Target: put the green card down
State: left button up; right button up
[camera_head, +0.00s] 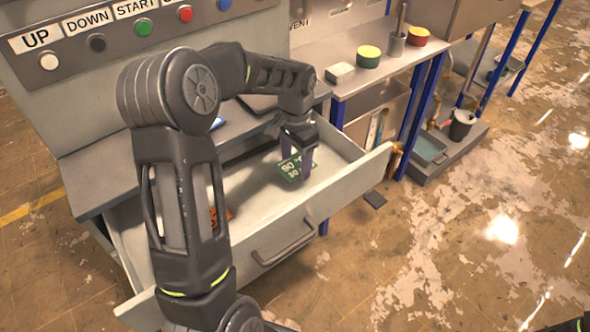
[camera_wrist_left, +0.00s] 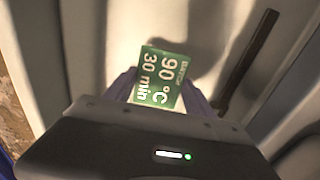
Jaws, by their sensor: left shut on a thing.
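The green card (camera_head: 291,167) has white print and is held by my left gripper (camera_head: 299,153) inside the open drawer's outline, near its right end. In the left wrist view the card (camera_wrist_left: 161,76) reads "90 °C 30 min" and sits between the two fingers (camera_wrist_left: 160,92). The gripper is shut on it. I cannot tell whether the card's lower edge touches the drawer floor. The drawer (camera_head: 262,207) is pulled out from the cabinet. My right gripper is not in view.
An orange-red item (camera_head: 222,215) lies in the drawer, partly behind my left arm. A control panel with labelled buttons (camera_head: 143,28) stands behind.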

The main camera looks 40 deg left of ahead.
aim_at(296, 165)
pick_arm(q)
jog(key=shift+f, duration=0.1)
jog(key=shift+f, duration=1.75)
jog(key=shift+f, duration=0.2)
jog(key=o, duration=1.3)
jog(key=shift+r, duration=0.15)
notch_tip(296, 165, up, 12)
jog(key=shift+r, duration=0.1)
